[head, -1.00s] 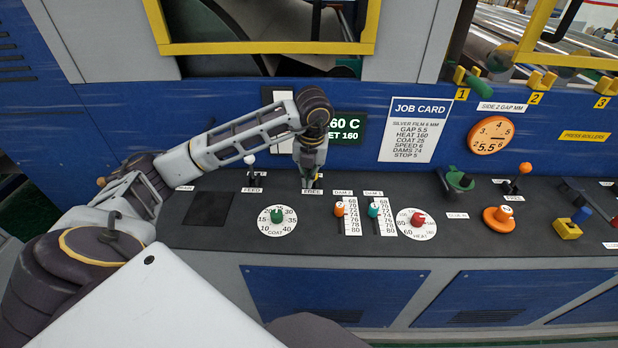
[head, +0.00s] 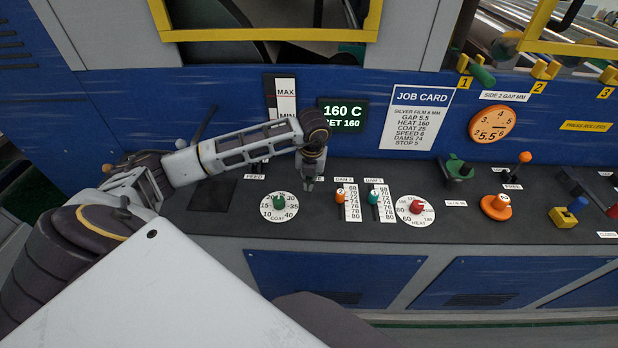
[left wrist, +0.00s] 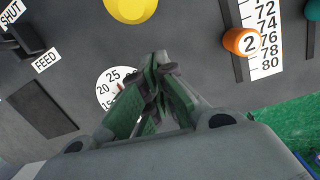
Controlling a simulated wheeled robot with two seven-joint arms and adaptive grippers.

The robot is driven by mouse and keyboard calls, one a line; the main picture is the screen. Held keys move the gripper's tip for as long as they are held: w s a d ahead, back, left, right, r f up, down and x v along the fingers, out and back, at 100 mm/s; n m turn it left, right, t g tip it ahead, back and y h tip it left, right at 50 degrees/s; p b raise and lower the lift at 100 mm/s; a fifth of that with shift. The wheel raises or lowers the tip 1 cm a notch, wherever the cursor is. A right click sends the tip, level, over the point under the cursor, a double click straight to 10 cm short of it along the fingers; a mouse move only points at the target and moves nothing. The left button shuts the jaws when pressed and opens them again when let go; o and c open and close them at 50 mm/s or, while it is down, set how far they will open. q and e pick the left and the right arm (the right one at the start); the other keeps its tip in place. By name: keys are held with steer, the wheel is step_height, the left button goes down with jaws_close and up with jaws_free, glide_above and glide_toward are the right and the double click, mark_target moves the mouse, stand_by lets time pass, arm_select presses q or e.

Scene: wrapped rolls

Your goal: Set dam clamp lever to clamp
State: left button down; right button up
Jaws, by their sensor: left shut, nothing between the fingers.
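A yellow round knob (left wrist: 130,8) shows at the top edge of the left wrist view, likely the dam clamp lever's; its stem and label are not visible there. In the head view my arm hides that lever. My left gripper (head: 308,190) points down just above the dark panel, between the coat dial and the dam sliders. In the left wrist view its green-grey fingers (left wrist: 158,65) are shut and empty, apart from the yellow knob. The orange dam slider (head: 340,196) marked 2 and the teal dam slider (head: 374,198) stand to its right. My right gripper is not in view.
The coat dial (head: 279,206) with its green knob lies left of the gripper. The heat dial (head: 416,207) with a red knob lies right of the sliders. A green display (head: 342,116) and job card (head: 419,117) are on the blue wall behind. More controls stand farther right.

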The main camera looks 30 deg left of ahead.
arm_select(q)
steer(key=shift+w+a+r+p, duration=0.25)
steer(key=shift+w+r, duration=0.1)
steer(key=shift+w, duration=0.3)
steer(key=shift+w+a+r+p, duration=0.25)
steer(key=shift+w+r, duration=0.1)
steer(key=shift+w, duration=0.25)
steer(key=shift+a, duration=0.15)
